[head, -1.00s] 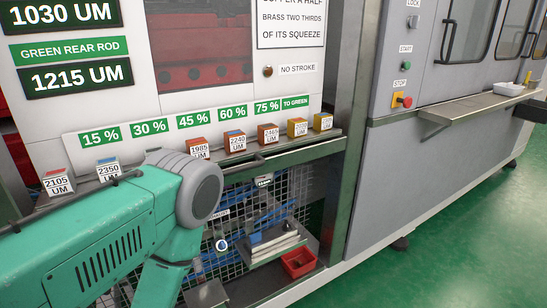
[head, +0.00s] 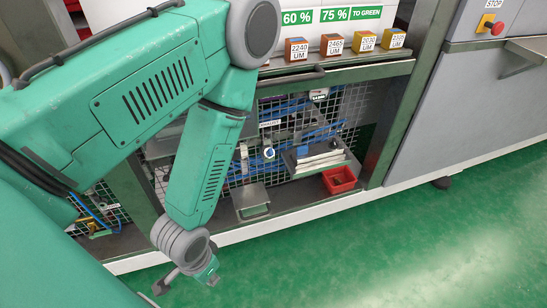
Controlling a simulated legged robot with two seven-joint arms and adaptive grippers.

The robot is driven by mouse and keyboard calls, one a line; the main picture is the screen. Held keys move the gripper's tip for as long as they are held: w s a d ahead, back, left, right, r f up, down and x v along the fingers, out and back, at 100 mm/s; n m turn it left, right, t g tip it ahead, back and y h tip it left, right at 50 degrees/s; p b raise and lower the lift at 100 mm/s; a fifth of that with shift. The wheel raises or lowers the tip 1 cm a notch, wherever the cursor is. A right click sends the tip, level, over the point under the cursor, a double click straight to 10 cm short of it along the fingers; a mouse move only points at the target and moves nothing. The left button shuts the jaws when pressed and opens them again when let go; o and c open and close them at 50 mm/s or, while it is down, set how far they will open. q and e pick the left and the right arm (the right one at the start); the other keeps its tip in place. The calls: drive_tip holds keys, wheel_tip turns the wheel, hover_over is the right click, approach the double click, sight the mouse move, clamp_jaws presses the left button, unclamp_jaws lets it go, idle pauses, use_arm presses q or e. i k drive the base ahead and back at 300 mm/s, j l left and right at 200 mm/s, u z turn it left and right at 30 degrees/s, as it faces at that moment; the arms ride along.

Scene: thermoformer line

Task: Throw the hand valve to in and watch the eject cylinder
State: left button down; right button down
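A small round white-rimmed knob (head: 269,153), possibly the hand valve, sits behind the opening under the shelf, by a wire mesh. A small label (head: 270,123) is above it, too small to read. Blue hoses run behind the mesh. I cannot pick out the eject cylinder for certain. My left arm comes in from the left and bends down in front of the opening. My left gripper (head: 205,276) hangs low over the green floor, left of and below the knob, clear of it. Its fingers are small and seen edge-on, so their opening is unclear. My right gripper is out of view.
Labelled blocks, one of them brown (head: 298,48), stand on the shelf above a dark rail (head: 292,80). A grey metal tray (head: 251,200) and a red bin (head: 340,180) sit low in the opening. A red stop button (head: 497,28) is at upper right. The floor is clear.

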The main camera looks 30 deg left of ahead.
sight(165, 179)
drive_tip(key=u, duration=1.3)
